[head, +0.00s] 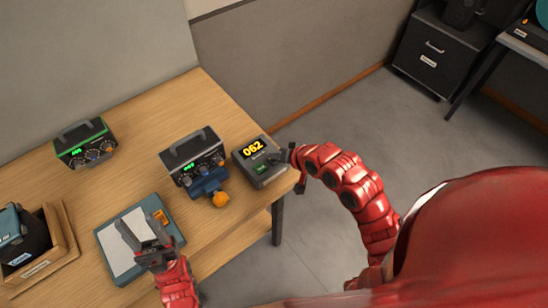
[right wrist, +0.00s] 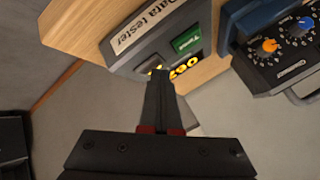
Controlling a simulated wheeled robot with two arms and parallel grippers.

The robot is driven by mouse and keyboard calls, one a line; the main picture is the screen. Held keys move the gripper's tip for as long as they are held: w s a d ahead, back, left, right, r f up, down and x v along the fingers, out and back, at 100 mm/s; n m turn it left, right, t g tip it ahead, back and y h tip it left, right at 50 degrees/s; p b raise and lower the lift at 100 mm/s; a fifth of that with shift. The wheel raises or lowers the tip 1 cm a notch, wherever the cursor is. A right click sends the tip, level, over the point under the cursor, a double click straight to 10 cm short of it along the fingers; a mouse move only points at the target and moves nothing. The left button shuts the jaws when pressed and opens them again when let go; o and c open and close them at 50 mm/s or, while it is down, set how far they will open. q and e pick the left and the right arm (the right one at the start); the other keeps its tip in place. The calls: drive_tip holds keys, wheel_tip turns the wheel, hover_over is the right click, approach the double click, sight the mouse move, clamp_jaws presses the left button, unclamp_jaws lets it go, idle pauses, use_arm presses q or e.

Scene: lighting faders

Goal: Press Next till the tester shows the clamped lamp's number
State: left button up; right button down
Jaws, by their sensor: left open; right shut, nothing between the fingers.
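The data tester (head: 258,163) sits at the table's right end, and its yellow display (head: 253,149) reads 062. In the right wrist view the tester (right wrist: 150,42) shows a green button (right wrist: 187,40) and part of the display. My right gripper (head: 291,156) is shut and empty at the tester's right side. Its fingertips (right wrist: 159,76) overlap the tester's edge and hide part of it; contact is unclear. The clamped lamp unit (head: 192,152) stands left of the tester in a blue clamp (head: 207,184); its small green number is too small to read surely. My left gripper (head: 150,243) is open and empty.
Another unit with a green-lit front (head: 85,145) stands at the back left. A blue-edged board with a pale sheet (head: 118,256) lies under my left gripper. A wooden tray (head: 66,236) holds dark and teal items at far left. Bare wood separates these.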

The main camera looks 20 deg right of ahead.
sight(276, 162)
drive_tip(key=shift+r+p, duration=0.7)
drive_tip(key=shift+r, duration=0.1)
wheel_tip(276, 162, up, 5)
drive_tip(key=p, duration=0.4)
idle(0.4)
idle(0.5)
